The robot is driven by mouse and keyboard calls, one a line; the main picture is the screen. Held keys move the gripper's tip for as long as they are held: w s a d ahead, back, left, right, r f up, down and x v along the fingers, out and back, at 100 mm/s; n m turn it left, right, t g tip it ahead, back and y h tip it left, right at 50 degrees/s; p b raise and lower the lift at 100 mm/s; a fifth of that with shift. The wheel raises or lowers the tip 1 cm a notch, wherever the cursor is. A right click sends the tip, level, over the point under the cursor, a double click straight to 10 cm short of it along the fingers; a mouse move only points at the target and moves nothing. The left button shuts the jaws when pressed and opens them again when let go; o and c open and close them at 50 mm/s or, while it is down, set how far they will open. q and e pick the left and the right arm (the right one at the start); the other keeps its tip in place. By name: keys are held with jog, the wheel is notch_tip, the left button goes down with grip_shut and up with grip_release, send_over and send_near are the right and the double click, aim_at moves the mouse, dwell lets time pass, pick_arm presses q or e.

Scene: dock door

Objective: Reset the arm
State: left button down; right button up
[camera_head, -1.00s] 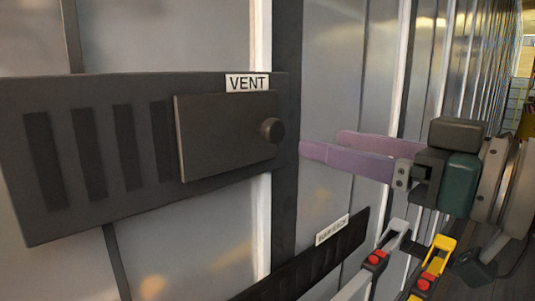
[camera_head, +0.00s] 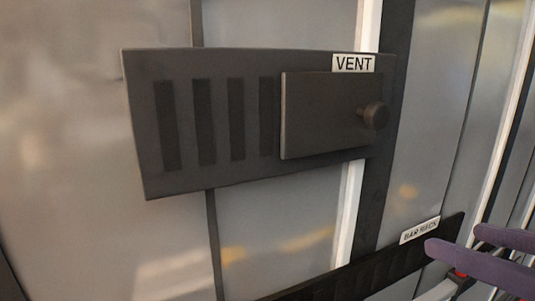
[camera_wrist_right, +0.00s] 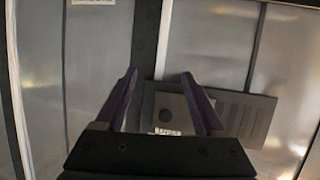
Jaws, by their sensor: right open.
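My right gripper (camera_head: 455,240) shows at the lower right edge of the head view, with two purple fingers apart and nothing between them. In the right wrist view (camera_wrist_right: 158,74) its fingers are also spread and empty. The dark vent panel (camera_head: 142,125) is on the wall, up and left of the gripper in the head view. Its sliding cover (camera_head: 320,115) with a round knob (camera_head: 376,115) sits at the right part, and several slots show left of it. In the right wrist view the panel (camera_wrist_right: 240,112) appears turned over, partly behind the fingers. My left gripper is not in view.
A VENT label (camera_head: 353,63) is above the cover. A dark bar rack (camera_head: 350,280) with a label (camera_head: 420,230) runs along the lower right, close to my right gripper. A red-topped item (camera_head: 461,274) is partly hidden there. The grey wall panels at left are clear.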

jog(key=s+a+f+g+h+p, duration=0.1)
jog(key=s+f+g, duration=0.4)
jog(key=s, duration=0.3)
jog(key=s+a+f+g+h+p, duration=0.1)
jog(key=s+a+f+g, duration=0.1)
jog(key=s+f+g, duration=0.5)
notch_tip(320, 180, up, 28)
jog(key=s+t+p, duration=0.1)
jog(key=t+p, duration=0.1)
jog(key=p, duration=2.3)
jog(key=shift+s+d+f+m+p, duration=0.25)
jog(key=shift+s+m+p, duration=0.05)
jog(key=shift+p, duration=0.05)
